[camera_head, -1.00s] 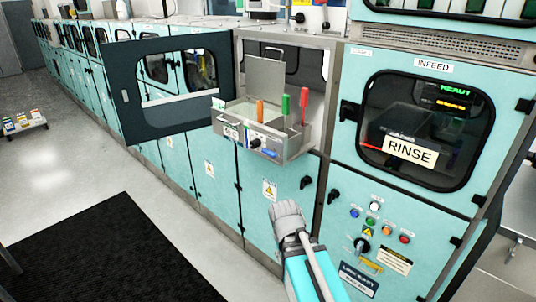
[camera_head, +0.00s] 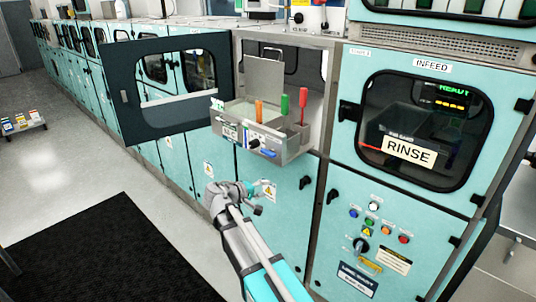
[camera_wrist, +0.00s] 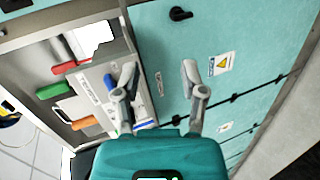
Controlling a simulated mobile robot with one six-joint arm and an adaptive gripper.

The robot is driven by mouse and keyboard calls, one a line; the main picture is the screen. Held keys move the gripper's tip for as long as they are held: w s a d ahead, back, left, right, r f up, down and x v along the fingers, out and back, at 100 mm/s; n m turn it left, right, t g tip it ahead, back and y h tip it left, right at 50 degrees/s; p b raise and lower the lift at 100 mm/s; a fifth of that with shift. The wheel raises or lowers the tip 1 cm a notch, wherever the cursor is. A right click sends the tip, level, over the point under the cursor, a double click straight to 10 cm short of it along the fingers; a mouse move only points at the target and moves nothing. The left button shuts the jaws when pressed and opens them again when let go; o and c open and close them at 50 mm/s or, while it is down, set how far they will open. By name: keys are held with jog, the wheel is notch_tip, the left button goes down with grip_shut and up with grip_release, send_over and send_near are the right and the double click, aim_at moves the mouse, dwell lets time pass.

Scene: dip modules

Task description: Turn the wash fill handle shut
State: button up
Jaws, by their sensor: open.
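A grey metal tank module (camera_head: 290,146) sticks out of the cabinet opening. Its front panel carries a small blue handle (camera_head: 267,154) and a black knob. Orange (camera_head: 259,110), green (camera_head: 284,104) and red (camera_head: 304,104) handles stand up from its top. The labels are too small to read, so I cannot tell which handle is the wash fill one. My gripper (camera_head: 252,196) is below and left of the panel, apart from it. In the wrist view my gripper (camera_wrist: 160,82) is open and empty, with the module's panel (camera_wrist: 95,85) behind its left finger.
A dark windowed door (camera_head: 125,115) stands open left of the module. A RINSE cabinet (camera_head: 345,215) with several buttons is at right. Teal cabinet doors with black latches lie below the module. A black mat (camera_head: 100,250) covers the floor at left.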

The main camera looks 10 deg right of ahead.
aim_at(266, 154)
jog(key=w+a+r+n+t+h, duration=0.2)
jog(key=w+a+r+t, duration=0.1)
jog(key=a+r, duration=0.3)
jog(key=shift+w+a+t, duration=0.4)
jog(key=shift+w, duration=0.25)
jog(key=shift+d+r, duration=0.1)
jog(key=x, duration=1.3)
jog(key=shift+w+d, duration=0.25)
jog(key=shift+d, duration=0.05)
grip_shut()
